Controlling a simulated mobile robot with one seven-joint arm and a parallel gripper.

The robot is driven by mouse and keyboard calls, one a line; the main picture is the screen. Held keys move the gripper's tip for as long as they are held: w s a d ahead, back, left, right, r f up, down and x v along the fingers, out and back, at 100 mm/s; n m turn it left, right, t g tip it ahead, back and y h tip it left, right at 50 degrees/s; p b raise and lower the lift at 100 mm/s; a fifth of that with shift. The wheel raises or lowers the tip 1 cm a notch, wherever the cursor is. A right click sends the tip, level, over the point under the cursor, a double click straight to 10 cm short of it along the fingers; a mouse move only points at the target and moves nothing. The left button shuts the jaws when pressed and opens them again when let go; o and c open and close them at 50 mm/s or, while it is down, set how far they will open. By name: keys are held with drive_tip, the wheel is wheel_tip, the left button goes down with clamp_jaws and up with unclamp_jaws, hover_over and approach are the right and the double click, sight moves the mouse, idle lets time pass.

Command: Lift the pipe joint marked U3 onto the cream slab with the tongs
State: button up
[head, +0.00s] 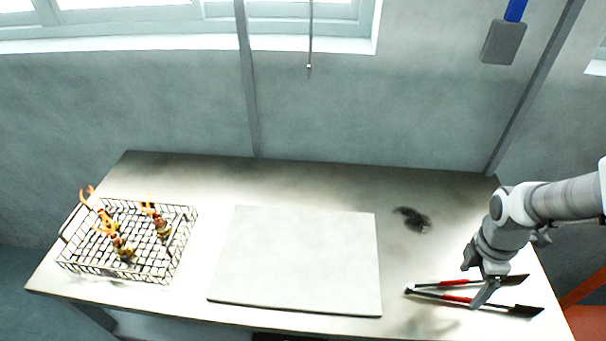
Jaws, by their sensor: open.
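The cream slab (295,262) lies bare in the middle of the table. The tongs (455,296), dark with red grips, lie at the table's right front. My gripper (480,285) is open, low over the red grips; whether it touches them I cannot tell.
The wire basket (180,245) has raised mesh walls. A dark smudge (412,219) marks the table (215,178) right of the slab. The back strip of the table is clear. An orange object (585,312) stands off the table's right side.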

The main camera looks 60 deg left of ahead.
sight(464, 294)
drive_tip(key=shift+w+d+f+b, duration=0.15)
drive_tip(key=shift+f+b, duration=0.55)
drive_tip(key=shift+f, duration=0.85)
drive_tip(key=c, duration=0.7)
drive_tip(key=shift+r, duration=0.1)
wheel_tip(464, 294, up, 12)
drive_tip(key=p, duration=1)
